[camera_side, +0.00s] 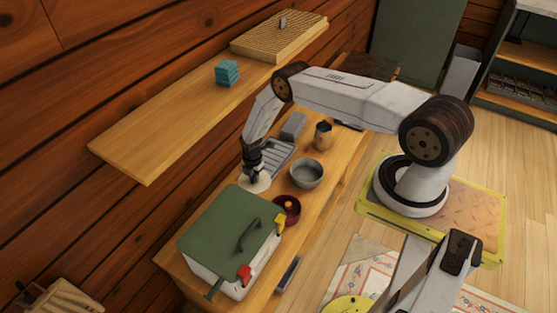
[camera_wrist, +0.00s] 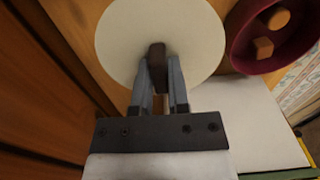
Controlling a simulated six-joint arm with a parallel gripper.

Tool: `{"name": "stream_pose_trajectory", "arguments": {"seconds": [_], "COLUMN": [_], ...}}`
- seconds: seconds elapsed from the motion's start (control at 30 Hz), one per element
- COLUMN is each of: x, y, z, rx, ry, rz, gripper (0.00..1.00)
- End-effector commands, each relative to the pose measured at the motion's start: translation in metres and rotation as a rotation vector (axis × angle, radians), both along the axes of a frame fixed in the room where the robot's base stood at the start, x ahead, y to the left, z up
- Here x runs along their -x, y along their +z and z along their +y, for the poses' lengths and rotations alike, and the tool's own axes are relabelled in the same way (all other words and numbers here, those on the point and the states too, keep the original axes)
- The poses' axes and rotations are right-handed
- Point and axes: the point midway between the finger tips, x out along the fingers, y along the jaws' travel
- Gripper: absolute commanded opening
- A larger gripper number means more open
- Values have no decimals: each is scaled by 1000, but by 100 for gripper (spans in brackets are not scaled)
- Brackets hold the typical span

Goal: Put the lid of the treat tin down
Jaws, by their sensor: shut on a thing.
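The lid is a cream round disc (camera_wrist: 130,35) with a dark brown knob (camera_wrist: 157,57). My gripper (camera_wrist: 158,75) is shut on the knob, with one finger on each side of it. In the side view my gripper (camera_side: 254,168) points down at the wooden bench and the lid (camera_side: 257,185) shows below it. I cannot tell whether the lid touches the bench. The treat tin (camera_side: 287,211), dark red and round, stands open just to the right of the lid. In the wrist view the tin (camera_wrist: 240,55) holds brown cubes.
A white cooler box with a green lid (camera_side: 228,222) stands close in front of the lid. A wall shelf (camera_side: 165,128) with a teal block (camera_side: 227,73) hangs to the left.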

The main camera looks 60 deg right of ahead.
Motion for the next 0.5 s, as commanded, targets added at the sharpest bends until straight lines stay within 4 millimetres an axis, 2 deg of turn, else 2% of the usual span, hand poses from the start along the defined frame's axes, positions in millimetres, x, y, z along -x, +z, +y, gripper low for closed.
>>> {"name": "stream_pose_trajectory", "arguments": {"seconds": [0.2, 0.5], "x": [-9, -17], "y": [-12, -20], "z": [-2, -4], "rx": [0, 0], "ry": [0, 0], "rz": [0, -1], "gripper": [0, 0]}}
